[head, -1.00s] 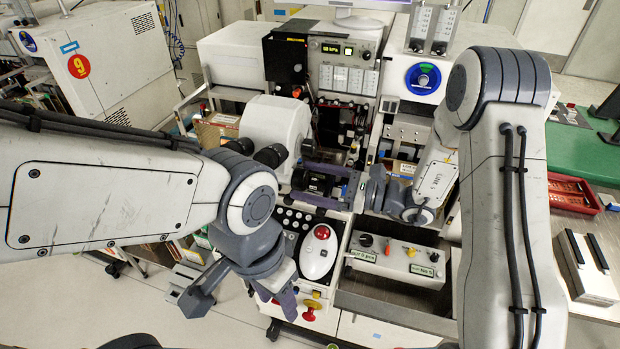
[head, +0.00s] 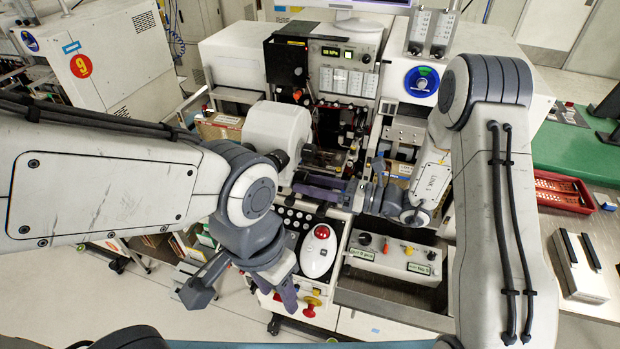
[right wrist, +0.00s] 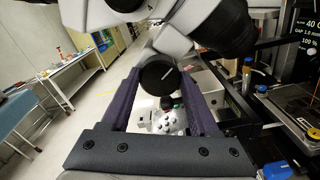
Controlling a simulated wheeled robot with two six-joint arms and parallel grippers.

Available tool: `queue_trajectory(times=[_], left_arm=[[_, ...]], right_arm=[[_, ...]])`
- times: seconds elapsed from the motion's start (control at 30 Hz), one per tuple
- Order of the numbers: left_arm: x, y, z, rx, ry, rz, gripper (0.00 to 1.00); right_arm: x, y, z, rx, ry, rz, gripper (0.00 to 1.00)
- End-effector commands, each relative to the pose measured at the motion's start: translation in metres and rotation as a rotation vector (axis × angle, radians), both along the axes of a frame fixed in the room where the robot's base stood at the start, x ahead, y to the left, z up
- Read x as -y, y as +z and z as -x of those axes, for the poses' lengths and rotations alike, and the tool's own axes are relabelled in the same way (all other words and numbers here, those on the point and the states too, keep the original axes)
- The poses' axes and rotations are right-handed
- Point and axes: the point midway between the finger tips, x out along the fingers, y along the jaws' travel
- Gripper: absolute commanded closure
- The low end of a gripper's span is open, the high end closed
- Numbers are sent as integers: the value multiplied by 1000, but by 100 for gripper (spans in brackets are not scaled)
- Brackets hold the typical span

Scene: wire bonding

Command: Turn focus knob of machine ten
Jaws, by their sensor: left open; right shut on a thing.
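The focus knob (right wrist: 158,76) is a dark round knob with a white line on its face. In the right wrist view it sits between the two purple fingertips of my right gripper (right wrist: 160,82), which is shut on it. In the head view my right gripper (head: 322,187) reaches in from the right, low beside the white microscope head (head: 280,130), and its purple finger hides the knob. The machine (head: 344,52) stands at the centre; I see no number ten on it. My left gripper (head: 243,294) is open and empty, left of the button panel.
A white trackball unit with a red ball (head: 321,232) and a control box with small knobs (head: 395,257) lie below my right gripper. A red tray (head: 563,190) is at right. Floor is clear at lower left.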

Motion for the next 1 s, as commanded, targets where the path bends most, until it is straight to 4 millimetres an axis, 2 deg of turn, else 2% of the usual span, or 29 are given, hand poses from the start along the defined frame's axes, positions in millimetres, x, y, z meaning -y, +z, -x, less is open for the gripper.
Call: queue_trajectory(times=[0.27, 0.3, 0.37, 0.77, 0.87, 1.0], left_arm=[[0, 0, 0, 0, 0, 0, 50], [0, 0, 0, 0, 0, 0, 50], [0, 0, 0, 0, 0, 0, 50], [0, -3, 0, 0, 0, 0, 50], [0, -10, 0, 0, 0, 0, 50], [0, -21, 0, 0, -1, 0, 50]], right_arm=[[1, 1, -1, -4, -3, -4, 94], [1, 1, -1, -3, -3, -4, 31], [1, 1, -1, -3, -3, -4, 9], [5, -1, 0, -2, -4, -3, 9], [19, -2, 4, -1, -6, -3, 9], [46, -3, 12, -1, -9, -1, 9]])
